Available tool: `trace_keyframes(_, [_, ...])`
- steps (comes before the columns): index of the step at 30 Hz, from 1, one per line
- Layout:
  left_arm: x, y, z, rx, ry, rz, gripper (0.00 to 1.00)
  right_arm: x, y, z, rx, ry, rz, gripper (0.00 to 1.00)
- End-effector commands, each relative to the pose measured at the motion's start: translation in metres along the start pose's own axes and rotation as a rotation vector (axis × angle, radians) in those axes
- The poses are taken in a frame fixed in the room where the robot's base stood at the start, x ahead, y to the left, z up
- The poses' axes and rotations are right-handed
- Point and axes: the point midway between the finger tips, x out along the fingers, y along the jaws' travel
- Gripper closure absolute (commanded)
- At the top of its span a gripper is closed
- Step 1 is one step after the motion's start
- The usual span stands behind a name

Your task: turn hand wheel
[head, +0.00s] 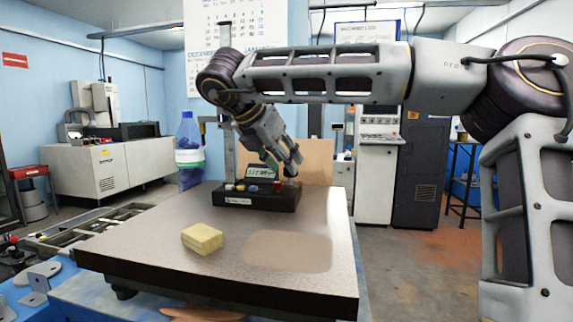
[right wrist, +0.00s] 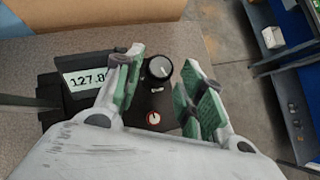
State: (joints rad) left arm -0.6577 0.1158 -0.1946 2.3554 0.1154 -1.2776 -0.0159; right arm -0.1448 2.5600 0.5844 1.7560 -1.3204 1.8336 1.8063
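A black instrument base (head: 258,198) stands at the back of the table, with a lit number display (head: 261,171) and small coloured controls on top. In the right wrist view, the display (right wrist: 85,79) reads 127.8 with the end hidden. A round black knob (right wrist: 158,69) with a pale mark, probably the hand wheel, lies between the fingertips. My left gripper is out of view.
A yellow sponge (head: 202,238) lies on the table (head: 150,240) at front left. A blue bottle (head: 189,155) stands at the back left. A vertical post (head: 230,150) rises behind the base. The table's front right is clear.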

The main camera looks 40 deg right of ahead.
Motion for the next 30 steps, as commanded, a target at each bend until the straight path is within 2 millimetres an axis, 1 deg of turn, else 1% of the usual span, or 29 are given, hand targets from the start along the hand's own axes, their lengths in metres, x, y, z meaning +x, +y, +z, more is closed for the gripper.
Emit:
trace_keyframes(9, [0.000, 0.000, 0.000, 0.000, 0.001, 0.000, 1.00, -0.026, 0.000, 0.000, -0.001, 0.001, 0.000, 0.61])
trace_keyframes(18, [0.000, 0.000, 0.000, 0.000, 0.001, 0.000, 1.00, -0.046, 0.000, 0.000, -0.001, 0.001, 0.000, 0.61])
trace_keyframes(24, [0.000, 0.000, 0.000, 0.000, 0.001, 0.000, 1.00, -0.052, 0.000, 0.000, 0.000, 0.001, -0.001, 0.61])
trace_keyframes(30, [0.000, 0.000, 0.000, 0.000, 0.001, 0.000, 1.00, -0.053, 0.000, 0.000, 0.000, 0.001, -0.001, 0.61])
